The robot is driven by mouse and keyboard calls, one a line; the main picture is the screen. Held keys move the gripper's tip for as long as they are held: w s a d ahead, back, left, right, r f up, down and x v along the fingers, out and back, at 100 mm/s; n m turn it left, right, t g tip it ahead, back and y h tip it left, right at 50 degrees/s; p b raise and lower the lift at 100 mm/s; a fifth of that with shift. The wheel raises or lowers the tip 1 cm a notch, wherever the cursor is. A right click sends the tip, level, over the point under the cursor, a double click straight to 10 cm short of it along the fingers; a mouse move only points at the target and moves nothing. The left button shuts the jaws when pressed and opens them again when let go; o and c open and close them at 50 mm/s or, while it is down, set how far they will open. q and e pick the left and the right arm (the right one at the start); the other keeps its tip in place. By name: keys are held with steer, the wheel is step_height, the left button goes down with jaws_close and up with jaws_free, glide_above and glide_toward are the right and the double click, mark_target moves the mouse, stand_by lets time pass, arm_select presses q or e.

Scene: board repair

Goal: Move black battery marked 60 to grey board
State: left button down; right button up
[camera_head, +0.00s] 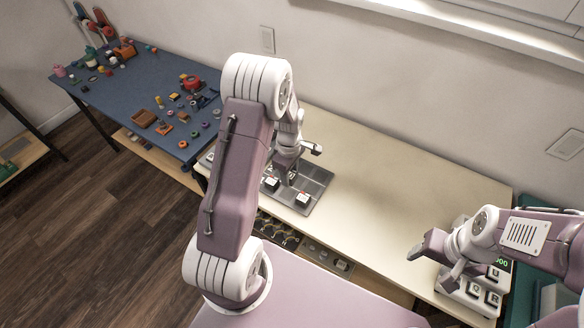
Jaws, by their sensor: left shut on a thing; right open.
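A grey board (322,176) lies on the light table, with small white, black and red blocks on it, one of them a block near its front edge (302,198). My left gripper (296,172) is over the board, pointing down and shut on a small dark thing. It looks like the black battery, but my arm hides most of it and no 60 can be read. I cannot tell whether it touches the board. My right gripper (432,268) is open and empty over the table's right part, beside a device with a green display (502,262).
White blocks with letters (492,298) sit at the device on the right. A blue workbench (120,90) with many small parts stands at the left. A shelf with dark round items (280,235) is below the table's front edge. The table's middle (385,195) is clear.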

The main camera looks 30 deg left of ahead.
mark_target(287, 194)
arm_select(q)
steer(key=shift+s+a, duration=0.1)
steer(key=shift+a, duration=0.05)
steer(key=shift+w+a+f, duration=0.25)
steer(key=shift+a+f, duration=0.3)
steer(key=shift+a, duration=0.2)
steer(key=shift+f+b, duration=0.25)
steer(key=shift+b, duration=0.1)
steer(key=f+b, duration=0.1)
steer(key=d+f+b, duration=0.1)
steer(key=b, duration=0.1)
steer(key=shift+s+f, duration=0.15)
steer(key=shift+f, duration=0.25)
steer(key=f+b, duration=0.4)
steer(key=shift+a+f, duration=0.3)
steer(key=shift+f, duration=0.05)
steer(key=shift+d+f+b, duration=0.15)
steer(key=shift+f+b, duration=0.05)
steer(key=shift+b, duration=0.15)
arm_select(e)
step_height(287, 194, down, 8)
steer(key=a, duration=0.1)
steer(key=shift+w+a, duration=0.15)
steer(key=shift+w, duration=0.05)
steer(key=shift+a, duration=0.1)
arm_select(q)
steer(key=shift+f, duration=0.45)
arm_select(e)
steer(key=shift+f, duration=0.3)
